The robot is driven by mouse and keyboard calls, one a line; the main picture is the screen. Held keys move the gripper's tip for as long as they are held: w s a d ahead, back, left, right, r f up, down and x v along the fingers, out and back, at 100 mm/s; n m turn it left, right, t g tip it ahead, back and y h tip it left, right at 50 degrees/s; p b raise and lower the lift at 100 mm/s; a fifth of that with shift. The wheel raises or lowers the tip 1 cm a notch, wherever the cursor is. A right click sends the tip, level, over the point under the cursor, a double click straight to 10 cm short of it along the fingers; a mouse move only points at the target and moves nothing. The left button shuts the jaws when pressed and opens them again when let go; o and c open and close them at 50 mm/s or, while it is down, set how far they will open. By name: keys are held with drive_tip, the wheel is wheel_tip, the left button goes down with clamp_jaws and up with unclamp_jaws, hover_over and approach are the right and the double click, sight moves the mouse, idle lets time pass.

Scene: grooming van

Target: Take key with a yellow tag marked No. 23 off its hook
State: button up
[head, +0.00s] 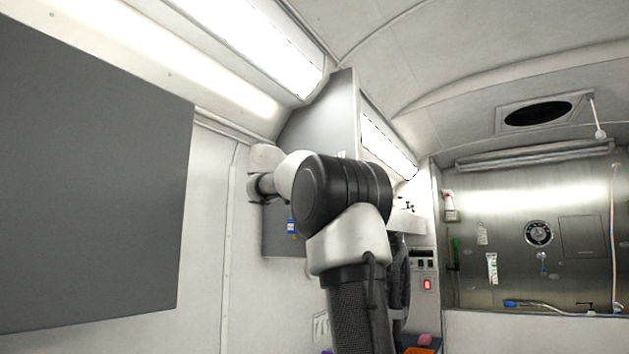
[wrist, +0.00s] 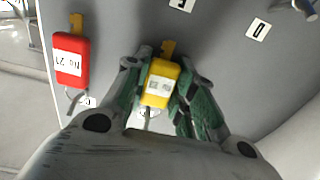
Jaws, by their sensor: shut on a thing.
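In the wrist view, a key with a yellow tag (wrist: 160,84) sits between the two fingers of my gripper (wrist: 160,92), which is shut on the tag. The tag carries a pale label, too small and blurred to read. The yellow key end shows above the tag, and a thin grey piece, perhaps its ring or hook, shows below it. I cannot tell whether it still hangs on a hook. In the head view my arm hides the gripper and this key.
A key with a red tag marked No. 21 (wrist: 71,58) hangs close to the left of my gripper on the grey panel (wrist: 225,60). Letter labels are on the panel. In the head view a blue tag (head: 292,227) shows on the panel beside my arm.

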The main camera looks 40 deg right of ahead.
idle(0.4)
drive_tip(key=shift+r, duration=0.85)
drive_tip(key=v, duration=0.7)
idle(0.5)
